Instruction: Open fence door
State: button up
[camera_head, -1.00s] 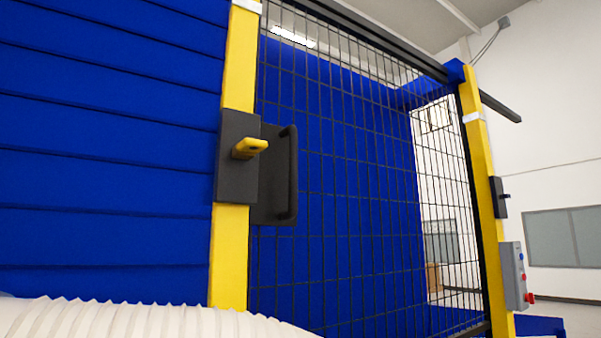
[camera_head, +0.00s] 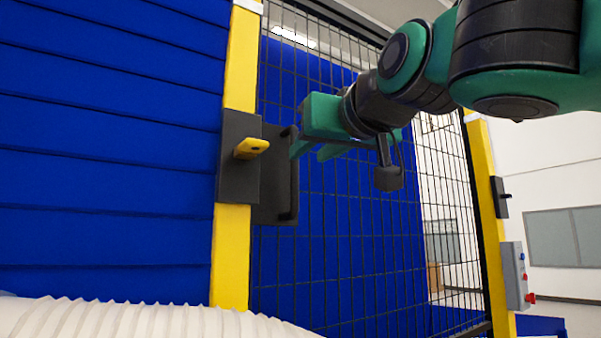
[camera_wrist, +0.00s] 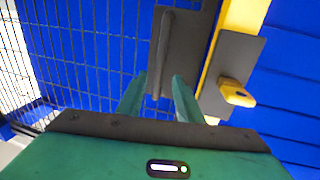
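The fence door is a black wire mesh panel (camera_head: 330,250) between two yellow posts. Its dark grey handle plate (camera_head: 268,205) carries a vertical bar handle (camera_head: 293,190). Beside it, on the left yellow post (camera_head: 230,255), is a dark lock box (camera_head: 235,185) with a yellow latch knob (camera_head: 251,148). My gripper (camera_head: 297,150) is just right of the handle's upper part in the head view. In the wrist view my gripper (camera_wrist: 158,95) is open, its green fingers apart on either side of the handle bar's end (camera_wrist: 160,60). Contact cannot be told.
Blue slatted panels (camera_head: 105,150) fill the left. A white ribbed hose (camera_head: 140,318) crosses the lower left. The right yellow post (camera_head: 490,215) carries a grey box with red buttons (camera_head: 515,275). The mesh lies close behind my gripper.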

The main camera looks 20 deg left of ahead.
aim_at(296, 164)
jog(key=x, duration=0.9)
jog(key=shift+w+a+f, duration=0.1)
jog(key=shift+w+a, duration=0.1)
jog(key=shift+w, duration=0.1)
